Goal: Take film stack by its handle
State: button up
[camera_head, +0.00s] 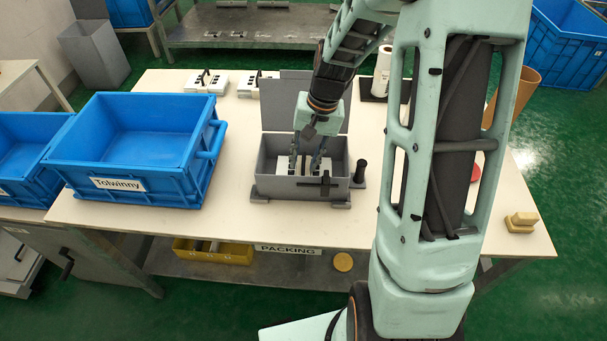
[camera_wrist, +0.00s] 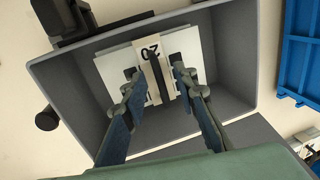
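The film stack (camera_wrist: 114,68) is a white block with a beige band marked "20" and a dark handle (camera_wrist: 159,82) across its middle. It lies inside the grey box (camera_head: 262,185), whose lid stands open at the back. It also shows in the head view (camera_head: 284,167), partly hidden by my fingers. My gripper (camera_wrist: 157,84) reaches down into the box from above. Its two fingers are apart, one on each side of the handle, with gaps visible between them and the handle. The gripper also shows in the head view (camera_head: 305,163).
The box walls surround my fingers closely. A black latch (camera_head: 325,184) is on the box front, and a black post (camera_head: 360,171) stands to its right. A blue crate (camera_head: 130,185) labelled Tolwinny stands left. Two other white stacks (camera_head: 206,82) (camera_head: 257,84) lie at the back.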

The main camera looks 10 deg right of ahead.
grip_shut()
dwell(0.5)
